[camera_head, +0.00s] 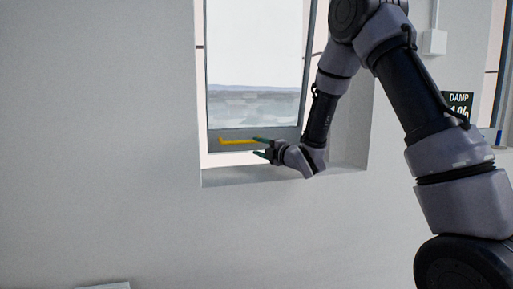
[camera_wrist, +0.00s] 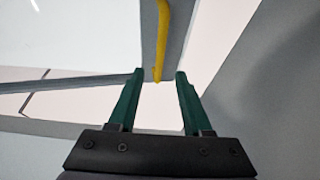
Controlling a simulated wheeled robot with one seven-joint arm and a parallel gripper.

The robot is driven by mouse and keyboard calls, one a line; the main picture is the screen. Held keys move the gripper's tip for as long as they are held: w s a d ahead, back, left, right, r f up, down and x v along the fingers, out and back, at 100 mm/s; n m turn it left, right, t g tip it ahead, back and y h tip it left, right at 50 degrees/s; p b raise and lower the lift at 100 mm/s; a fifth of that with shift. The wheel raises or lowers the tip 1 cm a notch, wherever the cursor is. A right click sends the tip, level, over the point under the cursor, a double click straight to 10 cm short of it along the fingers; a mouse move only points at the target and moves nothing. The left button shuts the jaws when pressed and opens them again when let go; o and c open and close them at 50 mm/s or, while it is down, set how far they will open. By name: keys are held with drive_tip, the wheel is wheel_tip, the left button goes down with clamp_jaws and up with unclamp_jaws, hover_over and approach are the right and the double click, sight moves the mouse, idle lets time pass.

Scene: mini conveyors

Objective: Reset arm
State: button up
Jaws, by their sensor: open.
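My gripper (camera_head: 259,147) is in front of the lower part of a window, at the end of my arm, which reaches down from the upper right. Its two green fingers are apart, and nothing is held between them in the wrist view (camera_wrist: 155,75). A yellow handle (camera_head: 237,141) runs along the bottom rail of the window sash, just left of my fingertips. In the wrist view the handle (camera_wrist: 162,40) lies ahead, between the lines of the two fingers. Whether a fingertip touches it I cannot tell.
The window sash (camera_head: 212,137) hangs tilted in a wall recess, with a gap below it above the sill (camera_head: 225,178). A dark sign (camera_head: 458,104) reading "DAMP" and a white wall box (camera_head: 434,42) are at the right. The wall at left is bare.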

drive_tip(key=s+d+r+m+h, duration=0.3)
drive_tip(key=d+r+m+h, duration=0.15)
drive_tip(key=d+m, duration=0.45)
drive_tip(key=s+d+r+m+h, duration=0.4)
drive_tip(key=d+r+m, duration=0.25)
drive_tip(key=d, duration=0.45)
drive_tip(key=s+d+m+g, duration=0.2)
drive_tip(key=s+m, duration=0.5)
drive_tip(key=s, duration=0.6)
drive_tip(key=s+d+m+g, duration=0.3)
drive_tip(key=s+m+g, duration=0.2)
drive_tip(key=s, duration=0.9)
drive_tip(key=shift+s+d+f+m+h, duration=0.25)
drive_tip(key=shift+m+h, duration=0.2)
drive_tip(key=shift+m, duration=0.8)
drive_tip(key=shift+w, duration=0.1)
